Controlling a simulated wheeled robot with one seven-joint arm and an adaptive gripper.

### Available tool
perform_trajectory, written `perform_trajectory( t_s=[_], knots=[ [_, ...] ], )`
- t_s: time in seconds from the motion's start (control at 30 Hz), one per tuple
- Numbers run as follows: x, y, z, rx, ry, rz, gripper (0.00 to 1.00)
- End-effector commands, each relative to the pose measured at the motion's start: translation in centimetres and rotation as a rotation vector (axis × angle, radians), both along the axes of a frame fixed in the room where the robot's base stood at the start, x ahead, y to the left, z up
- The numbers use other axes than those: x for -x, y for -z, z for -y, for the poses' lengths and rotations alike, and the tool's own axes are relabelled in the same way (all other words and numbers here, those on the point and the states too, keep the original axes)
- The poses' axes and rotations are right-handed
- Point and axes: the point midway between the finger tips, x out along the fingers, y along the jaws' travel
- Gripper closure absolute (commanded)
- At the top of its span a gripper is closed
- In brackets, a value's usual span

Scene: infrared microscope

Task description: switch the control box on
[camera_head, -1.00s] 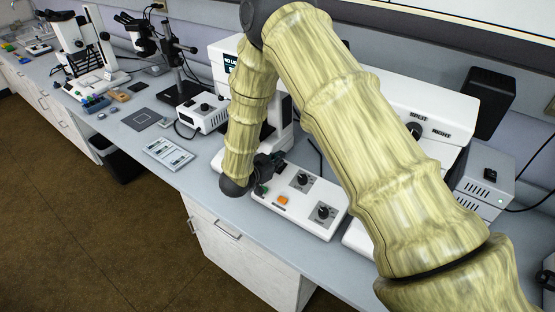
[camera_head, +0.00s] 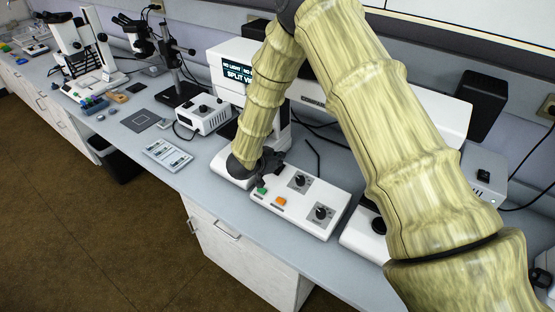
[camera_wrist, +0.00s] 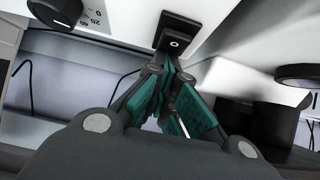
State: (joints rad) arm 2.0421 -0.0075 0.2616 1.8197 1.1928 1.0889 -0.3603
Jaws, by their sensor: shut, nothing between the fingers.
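The control box (camera_head: 262,202) is a low white box on the bench. Its sloped top carries black knobs, an orange button (camera_head: 281,202) and a green part (camera_head: 262,189). My gripper (camera_head: 270,167) is at the box's far left corner, and its dark body hides part of that area. In the wrist view, my gripper (camera_wrist: 174,75) is shut and empty, with teal finger pads. A black rocker switch (camera_wrist: 175,43) marked "O" sits on a white face just beyond the fingertips. Whether they touch it cannot be told. A black knob (camera_wrist: 57,10) with a scale is to its left.
The microscope's screen (camera_head: 239,73) shows text, partly behind my arm. A white illuminator box (camera_head: 203,115) and a grey slide tray (camera_head: 167,155) are to the left. My arm covers much of the bench behind.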

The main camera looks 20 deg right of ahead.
Motion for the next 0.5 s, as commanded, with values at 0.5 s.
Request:
perform_trajectory(
  t_s=[0.5],
  knots=[
    [1.2, 1.2, -1.1, -0.003, -0.001, -0.012, 1.00]
  ],
)
